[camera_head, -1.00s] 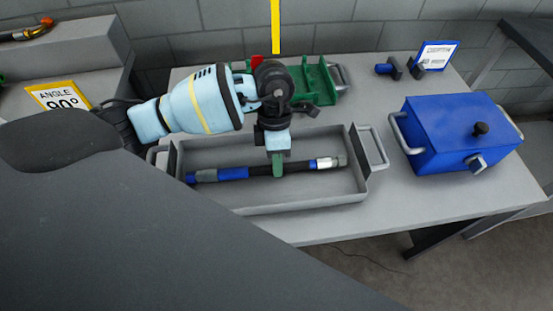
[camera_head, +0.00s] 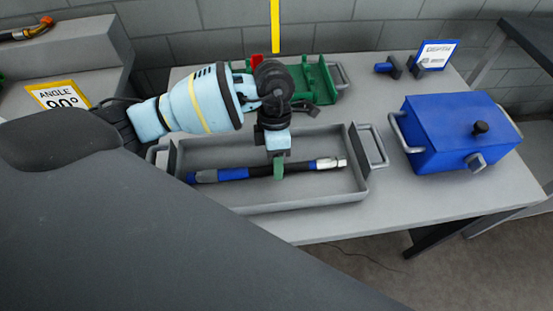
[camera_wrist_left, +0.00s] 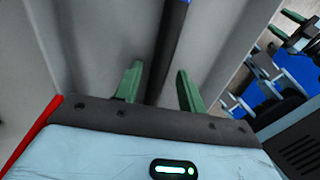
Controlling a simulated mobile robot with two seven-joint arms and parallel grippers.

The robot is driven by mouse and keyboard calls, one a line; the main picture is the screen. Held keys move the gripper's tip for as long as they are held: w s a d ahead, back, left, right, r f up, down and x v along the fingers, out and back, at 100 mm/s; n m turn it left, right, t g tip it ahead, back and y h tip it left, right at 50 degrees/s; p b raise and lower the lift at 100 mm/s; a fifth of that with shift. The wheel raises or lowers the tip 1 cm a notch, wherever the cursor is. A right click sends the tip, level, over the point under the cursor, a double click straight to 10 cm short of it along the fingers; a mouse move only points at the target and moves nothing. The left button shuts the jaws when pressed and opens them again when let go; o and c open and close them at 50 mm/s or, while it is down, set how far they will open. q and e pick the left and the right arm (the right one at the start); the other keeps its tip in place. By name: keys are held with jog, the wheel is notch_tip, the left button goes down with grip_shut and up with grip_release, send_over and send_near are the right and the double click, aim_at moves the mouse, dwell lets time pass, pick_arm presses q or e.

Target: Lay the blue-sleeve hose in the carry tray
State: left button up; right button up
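The hose (camera_head: 255,171) is black with a blue sleeve (camera_head: 233,173) and a silver end fitting (camera_head: 330,163). It lies lengthwise inside the grey carry tray (camera_head: 318,197), apparently on its floor. My left gripper (camera_head: 279,168) points down into the tray over the hose's middle. In the left wrist view its green fingers (camera_wrist_left: 158,90) are spread, with the hose (camera_wrist_left: 172,40) between them and gaps at the sides. What appears to be my right gripper (camera_wrist_left: 303,27) shows small at that view's right edge, fingers apart and empty. It is not in the head view.
A blue box (camera_head: 455,130) with handles stands right of the tray. A green holder (camera_head: 318,82) is behind it. A depth sign (camera_head: 436,54) and blue gauge (camera_head: 388,68) stand at the back right. An angle sign (camera_head: 58,96) is at the left. The table front is clear.

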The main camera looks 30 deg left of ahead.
pick_arm(q)
jog(key=shift+a+f, duration=0.1)
jog(key=v, duration=0.8)
jog(key=shift+s, duration=0.1)
dwell(0.6)
